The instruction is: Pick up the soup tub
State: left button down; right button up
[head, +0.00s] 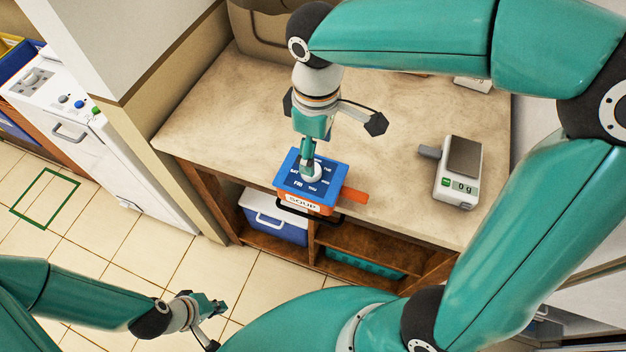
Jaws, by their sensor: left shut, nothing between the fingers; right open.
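The soup tub (305,205) has an orange body, a white "SOUP" label on its front and a blue lid printed with weekdays. It stands at the front edge of the worktop. A round white knob (311,173) shows on the lid. My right gripper (337,141) is open above the tub and points down. Its lower finger overlaps the lid by the knob; I cannot tell whether it touches. My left gripper (213,308) is shut and empty, low at the lower left, well away from the tub.
The stone-look worktop (225,110) is clear to the tub's left. An orange flat piece (354,197) lies by the tub's right side. A scale (459,172) reading 0 g stands further right. A blue-and-white cooler (274,221) and a green tray (362,264) sit below.

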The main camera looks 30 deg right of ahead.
aim_at(324, 187)
jog(key=shift+w+a+f+p, duration=0.1)
jog(key=shift+w+f+p, duration=0.05)
jog(key=shift+f, duration=1.5)
jog(key=shift+w+a+f+p, duration=0.1)
jog(key=shift+w+f+p, duration=0.05)
jog(key=shift+f, duration=1.45)
jog(key=shift+c, duration=0.4)
grip_shut()
